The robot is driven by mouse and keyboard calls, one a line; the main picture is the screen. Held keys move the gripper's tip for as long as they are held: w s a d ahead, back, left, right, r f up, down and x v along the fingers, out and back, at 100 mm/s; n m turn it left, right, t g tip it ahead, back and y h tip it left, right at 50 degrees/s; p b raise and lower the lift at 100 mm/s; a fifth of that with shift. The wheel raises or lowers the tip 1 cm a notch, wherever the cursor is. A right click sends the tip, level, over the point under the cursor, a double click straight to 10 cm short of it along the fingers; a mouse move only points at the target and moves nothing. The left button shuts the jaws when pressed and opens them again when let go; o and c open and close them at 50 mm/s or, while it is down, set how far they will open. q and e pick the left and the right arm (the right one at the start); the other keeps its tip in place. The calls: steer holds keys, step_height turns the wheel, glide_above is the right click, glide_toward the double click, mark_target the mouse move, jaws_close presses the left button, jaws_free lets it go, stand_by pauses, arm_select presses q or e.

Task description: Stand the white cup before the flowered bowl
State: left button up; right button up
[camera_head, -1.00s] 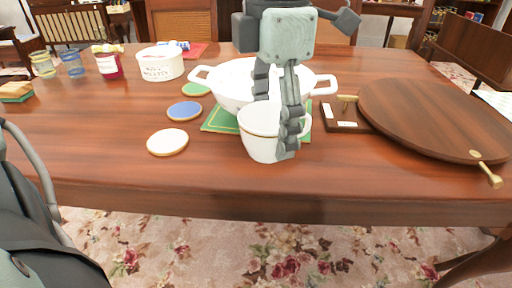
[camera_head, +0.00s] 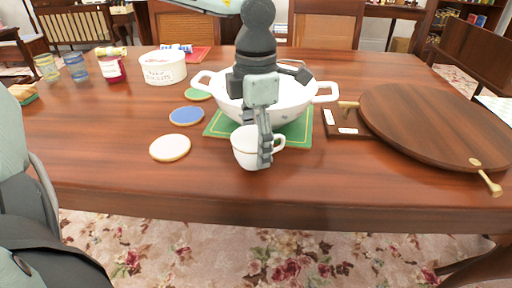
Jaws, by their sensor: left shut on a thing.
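The white cup (camera_head: 246,148) is upright in front of the white two-handled bowl (camera_head: 228,104), over the front part of the table. My left gripper (camera_head: 265,150) points down and is shut on the cup's right side near its handle. I cannot tell whether the cup's base touches the table. The two-handled bowl stands on a green mat (camera_head: 219,126) and is partly hidden behind my gripper. Its flower pattern is hard to make out. My right gripper is not in view.
A round wooden board (camera_head: 440,120) lies at the right. A white coaster (camera_head: 170,147) and a blue coaster (camera_head: 187,115) lie left of the cup. A white lettered bowl (camera_head: 163,68) stands farther back. The table's front strip is clear.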

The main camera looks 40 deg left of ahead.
arm_select(q)
steer(key=shift+f, duration=0.85)
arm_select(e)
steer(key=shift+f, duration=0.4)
arm_select(q)
steer(key=shift+f, duration=0.15)
steer(key=o, duration=1)
steer(key=shift+c, duration=0.2)
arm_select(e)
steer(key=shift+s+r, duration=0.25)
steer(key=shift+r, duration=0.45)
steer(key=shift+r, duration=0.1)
